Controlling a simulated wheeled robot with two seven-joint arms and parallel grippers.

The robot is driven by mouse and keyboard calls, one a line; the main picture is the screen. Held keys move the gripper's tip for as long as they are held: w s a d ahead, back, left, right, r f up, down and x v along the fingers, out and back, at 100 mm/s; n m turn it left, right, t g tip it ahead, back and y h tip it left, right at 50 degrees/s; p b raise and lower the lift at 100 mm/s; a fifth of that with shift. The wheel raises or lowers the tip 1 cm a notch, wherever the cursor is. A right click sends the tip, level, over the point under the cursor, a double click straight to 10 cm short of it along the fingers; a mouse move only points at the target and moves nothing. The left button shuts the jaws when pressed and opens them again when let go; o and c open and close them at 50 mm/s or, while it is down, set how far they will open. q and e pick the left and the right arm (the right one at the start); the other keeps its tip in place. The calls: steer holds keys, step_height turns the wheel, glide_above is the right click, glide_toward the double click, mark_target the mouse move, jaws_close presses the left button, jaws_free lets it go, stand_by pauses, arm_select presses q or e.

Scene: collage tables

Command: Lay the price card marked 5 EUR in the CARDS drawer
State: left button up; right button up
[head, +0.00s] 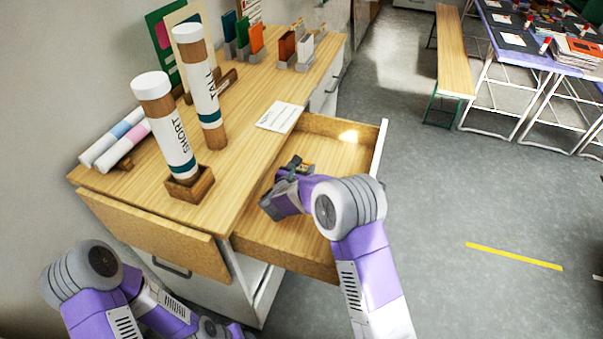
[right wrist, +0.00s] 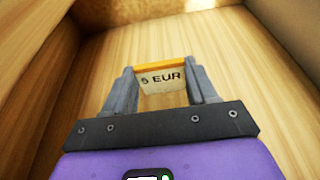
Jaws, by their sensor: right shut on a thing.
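The price card marked 5 EUR (right wrist: 162,82), pale with an orange edge, is between the fingers of my right gripper (right wrist: 160,92) in the right wrist view. The drawer's wooden floor and walls surround the card in the right wrist view; whether the card touches the floor I cannot tell. No label reading CARDS is legible. My left arm is at the lower left, its gripper out of view.
On the wooden top stand a tube marked SHORT (head: 165,125) in a wooden holder and a tube marked TALL (head: 197,75). A white printed sheet (head: 279,117) lies beside the drawer. Coloured cards in stands (head: 250,38) are behind. A bench (head: 456,50) stands across the floor.

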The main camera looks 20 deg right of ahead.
steer(key=shift+f, duration=0.65)
steer(key=shift+f, duration=0.1)
steer(key=o, duration=1)
steer(key=shift+r, duration=0.2)
steer(key=p+v, duration=0.2)
steer(key=v, duration=1)
steer(key=shift+r, duration=0.1)
